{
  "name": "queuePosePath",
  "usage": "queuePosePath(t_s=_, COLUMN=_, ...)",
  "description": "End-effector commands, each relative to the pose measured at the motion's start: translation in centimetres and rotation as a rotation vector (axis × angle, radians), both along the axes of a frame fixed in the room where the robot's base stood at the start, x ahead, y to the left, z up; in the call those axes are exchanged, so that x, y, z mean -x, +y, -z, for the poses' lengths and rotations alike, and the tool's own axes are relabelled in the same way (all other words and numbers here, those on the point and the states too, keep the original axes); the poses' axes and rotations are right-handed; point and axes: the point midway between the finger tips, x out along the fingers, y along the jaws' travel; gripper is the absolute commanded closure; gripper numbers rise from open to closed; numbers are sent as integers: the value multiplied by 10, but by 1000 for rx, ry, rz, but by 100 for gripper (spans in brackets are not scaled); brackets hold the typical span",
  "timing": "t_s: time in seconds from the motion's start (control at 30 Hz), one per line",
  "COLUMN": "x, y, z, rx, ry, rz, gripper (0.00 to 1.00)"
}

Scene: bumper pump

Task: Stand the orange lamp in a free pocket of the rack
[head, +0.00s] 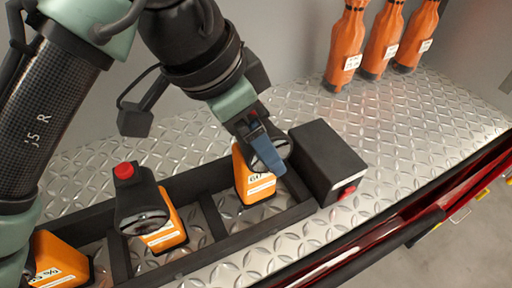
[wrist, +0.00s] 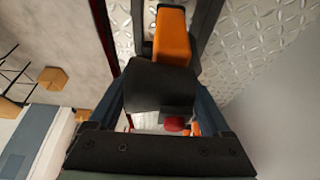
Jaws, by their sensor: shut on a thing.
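The held orange lamp (head: 252,181) has an orange body with a white label and a dark head. My gripper (head: 264,150) is shut on its head, which shows between the fingers in the wrist view (wrist: 160,85). The lamp is near upright, its lower body within the right-hand pocket of the black rack (head: 212,216). I cannot tell whether its base touches the floor. A second lamp (head: 166,228) with a black head and red button stands in the middle pocket. A third lamp (head: 58,262) is at the left, partly hidden by my arm.
A black box (head: 328,160) with a red knob sits against the rack's right end. Three orange bottles (head: 345,45) stand at the back wall. The diamond-plate floor (head: 400,115) is clear at the right. A red-edged drop (head: 400,225) runs along the front.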

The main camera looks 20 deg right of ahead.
Motion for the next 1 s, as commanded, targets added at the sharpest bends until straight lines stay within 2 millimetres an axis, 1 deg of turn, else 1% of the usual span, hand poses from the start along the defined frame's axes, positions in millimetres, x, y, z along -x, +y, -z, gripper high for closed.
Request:
queuePosePath(t_s=0.1, x=0, y=1, z=15, rx=1, ry=2, rz=-1, gripper=100)
queuePosePath(t_s=0.2, x=0, y=0, z=25, rx=2, ry=1, rz=-1, gripper=100)
queuePosePath(t_s=0.6, x=0, y=0, z=32, rx=3, ry=0, rz=1, gripper=100)
queuePosePath(t_s=0.63, x=0, y=0, z=33, rx=1, ry=1, rz=1, gripper=16)
queuePosePath(t_s=0.7, x=0, y=0, z=32, rx=0, ry=1, rz=1, gripper=3)
queuePosePath(t_s=0.73, x=0, y=0, z=32, rx=0, ry=1, rz=1, gripper=0)
queuePosePath(t_s=1.0, x=0, y=0, z=29, rx=-1, ry=0, rz=0, gripper=0)
